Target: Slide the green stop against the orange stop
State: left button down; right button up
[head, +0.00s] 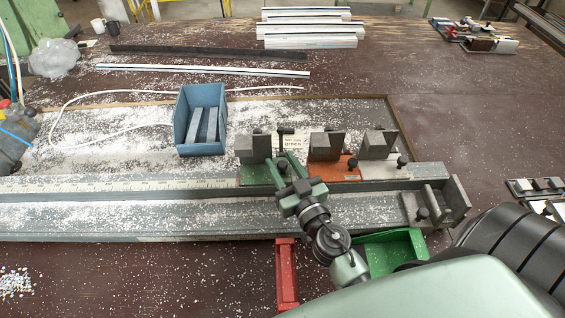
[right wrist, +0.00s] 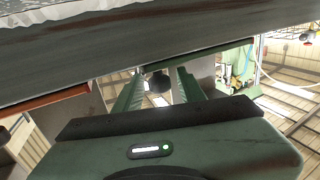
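The green stop (head: 252,174), with a grey block on its green base, sits on the grey rail left of the orange stop (head: 334,173). My right gripper (head: 284,165) is at the front of the green stop, covering part of its base. In the right wrist view its two fingers (right wrist: 159,90) stand apart on either side of a black knob (right wrist: 158,81), with gaps visible. My left gripper is not in view.
A third stop with a pale base (head: 382,168) stands right of the orange one. A grey end clamp (head: 440,203) is at the rail's right end. A blue bin (head: 202,118) stands behind the rail. A green bin (head: 392,250) and red holder (head: 287,275) are in front.

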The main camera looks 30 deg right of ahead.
grip_shut()
dwell(1.2)
